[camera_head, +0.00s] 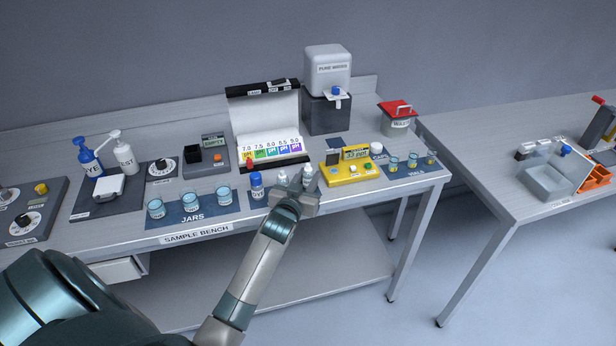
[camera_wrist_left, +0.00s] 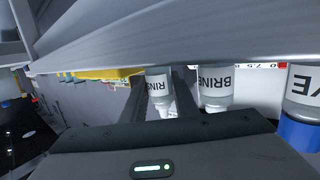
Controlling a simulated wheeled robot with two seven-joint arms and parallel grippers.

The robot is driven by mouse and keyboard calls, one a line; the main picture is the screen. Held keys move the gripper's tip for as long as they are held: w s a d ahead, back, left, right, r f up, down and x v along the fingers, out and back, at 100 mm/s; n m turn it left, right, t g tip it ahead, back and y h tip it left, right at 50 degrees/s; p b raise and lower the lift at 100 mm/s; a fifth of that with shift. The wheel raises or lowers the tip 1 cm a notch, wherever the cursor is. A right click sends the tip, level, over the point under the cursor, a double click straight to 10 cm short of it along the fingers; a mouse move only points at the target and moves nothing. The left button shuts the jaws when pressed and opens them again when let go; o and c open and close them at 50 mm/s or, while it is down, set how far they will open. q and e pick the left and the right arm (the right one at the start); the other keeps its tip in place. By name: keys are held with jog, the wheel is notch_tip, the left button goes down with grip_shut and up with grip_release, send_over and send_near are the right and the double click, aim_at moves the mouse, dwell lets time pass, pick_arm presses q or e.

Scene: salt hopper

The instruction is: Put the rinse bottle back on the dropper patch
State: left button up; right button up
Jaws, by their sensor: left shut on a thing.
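My left gripper (camera_head: 307,187) is shut on the rinse bottle (camera_head: 308,173), a small white bottle at the front of the bench. In the left wrist view the rinse bottle (camera_wrist_left: 158,84) shows its partly covered label between the two dark fingers (camera_wrist_left: 160,102). The white brine bottle (camera_head: 283,178) stands just left of it, and also shows in the left wrist view (camera_wrist_left: 216,80). The blue-capped dye bottle (camera_head: 256,183) is further left. The dark dropper patch (camera_head: 259,203) lies under this row, partly hidden by my gripper. I cannot tell whether the rinse bottle touches it.
The jars mat (camera_head: 193,219) with three jars is to the left. A yellow meter (camera_head: 347,174) stands close on the right, then the vials mat (camera_head: 417,170). The pH chart box (camera_head: 268,125) stands behind. A second table (camera_head: 500,180) is at right.

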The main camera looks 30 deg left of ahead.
pick_arm(q)
jog(key=shift+f, duration=0.25)
jog(key=shift+f, duration=0.1)
jog(key=o, duration=0.8)
jog(key=shift+b+v, duration=1.25)
jog(key=shift+v, duration=4.75)
